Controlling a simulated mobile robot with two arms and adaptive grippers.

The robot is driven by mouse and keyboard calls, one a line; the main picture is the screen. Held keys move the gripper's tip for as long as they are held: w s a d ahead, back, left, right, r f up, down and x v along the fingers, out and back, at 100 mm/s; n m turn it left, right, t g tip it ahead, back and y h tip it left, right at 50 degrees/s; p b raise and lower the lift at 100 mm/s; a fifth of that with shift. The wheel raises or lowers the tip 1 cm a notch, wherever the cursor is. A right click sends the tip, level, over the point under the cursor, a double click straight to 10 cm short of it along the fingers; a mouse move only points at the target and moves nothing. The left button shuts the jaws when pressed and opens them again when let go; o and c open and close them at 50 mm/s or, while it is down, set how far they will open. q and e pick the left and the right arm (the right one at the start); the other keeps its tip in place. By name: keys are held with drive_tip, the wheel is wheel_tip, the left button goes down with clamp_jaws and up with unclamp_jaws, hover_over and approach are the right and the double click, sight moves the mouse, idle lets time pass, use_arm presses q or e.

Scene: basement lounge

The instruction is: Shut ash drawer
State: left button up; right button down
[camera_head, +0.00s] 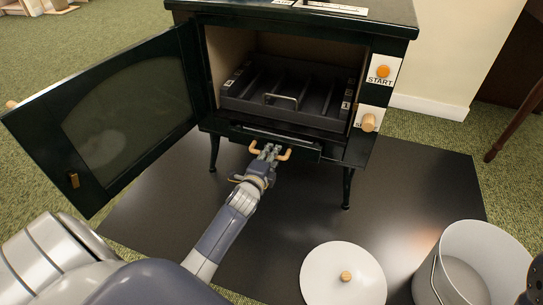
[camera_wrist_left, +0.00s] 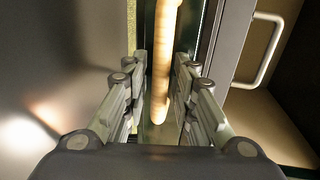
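The black stove (camera_head: 395,22) stands on a dark floor plate with its glass door (camera_head: 120,125) swung open to the left. The ash drawer (camera_head: 300,147) is the low dark front under the firebox opening, with a wooden handle (camera_head: 285,155). The drawer seems to stick out a little; how far is hard to tell. My left gripper (camera_head: 268,152) is at this handle. In the left wrist view, the wooden handle (camera_wrist_left: 162,70) lies between the two fingers, which are apart with gaps beside it.
A dark grate tray (camera_head: 310,112) with a metal handle sits in the firebox. A white lid (camera_head: 342,280) and a pale bucket (camera_head: 485,238) are at the front right of the floor plate (camera_head: 420,180). Stove legs stand either side of my left forearm.

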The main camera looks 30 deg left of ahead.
use_arm(q)
clamp_jaws()
drive_tip(key=shift+r+x, duration=0.2)
drive_tip(key=shift+x, duration=0.8)
drive_tip(key=shift+r+x, duration=0.2)
drive_tip(key=shift+x, duration=0.75)
drive_tip(key=shift+w, duration=0.15)
drive_tip(key=o, duration=0.5)
unclamp_jaws()
drive_tip(key=v, duration=1.2)
drive_tip(key=shift+r, duration=0.1)
